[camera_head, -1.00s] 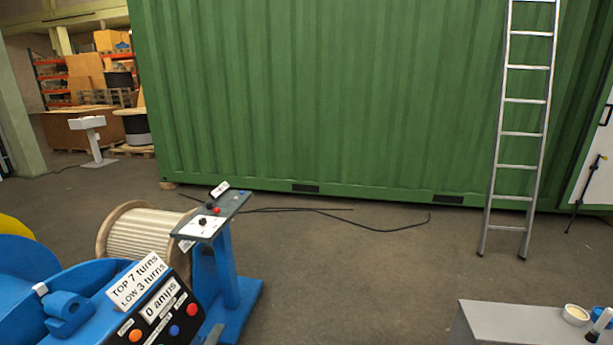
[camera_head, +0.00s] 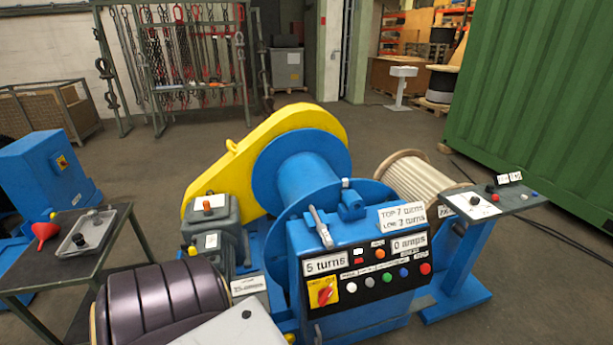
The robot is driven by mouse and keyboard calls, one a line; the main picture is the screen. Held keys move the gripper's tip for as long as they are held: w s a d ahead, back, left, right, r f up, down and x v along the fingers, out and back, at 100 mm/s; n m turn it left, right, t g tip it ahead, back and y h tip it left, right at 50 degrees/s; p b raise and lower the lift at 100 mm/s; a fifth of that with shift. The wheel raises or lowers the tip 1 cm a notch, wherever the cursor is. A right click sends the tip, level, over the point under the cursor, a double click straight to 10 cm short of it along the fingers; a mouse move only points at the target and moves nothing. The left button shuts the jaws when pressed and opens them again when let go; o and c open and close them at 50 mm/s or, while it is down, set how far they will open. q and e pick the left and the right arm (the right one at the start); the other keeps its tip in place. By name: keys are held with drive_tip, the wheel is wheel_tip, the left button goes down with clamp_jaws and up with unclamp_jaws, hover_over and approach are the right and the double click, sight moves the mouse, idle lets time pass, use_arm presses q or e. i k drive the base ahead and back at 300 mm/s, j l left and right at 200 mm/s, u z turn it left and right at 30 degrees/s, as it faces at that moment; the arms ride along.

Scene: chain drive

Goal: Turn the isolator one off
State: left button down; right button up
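A blue winch (camera_head: 305,180) with a yellow chain guard (camera_head: 245,150) stands in the middle of the camera_head view. Its control panel (camera_head: 350,262) faces me. A red rotary switch on a yellow plate (camera_head: 325,292) sits at the panel's lower left. Its label is too small to read. A second small yellow-plated switch (camera_head: 62,162) is on the blue box (camera_head: 40,180) at the left. I cannot tell which of the two is isolator one, or their exact settings. Neither of my grippers is in view.
A control stand (camera_head: 470,205) is at the right of the winch. A dark ribbed drum (camera_head: 160,300) is in front. A chain rack (camera_head: 180,70) and green container (camera_head: 540,100) are behind.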

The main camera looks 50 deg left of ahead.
sight(324, 294)
drive_tip(key=u, duration=1.45)
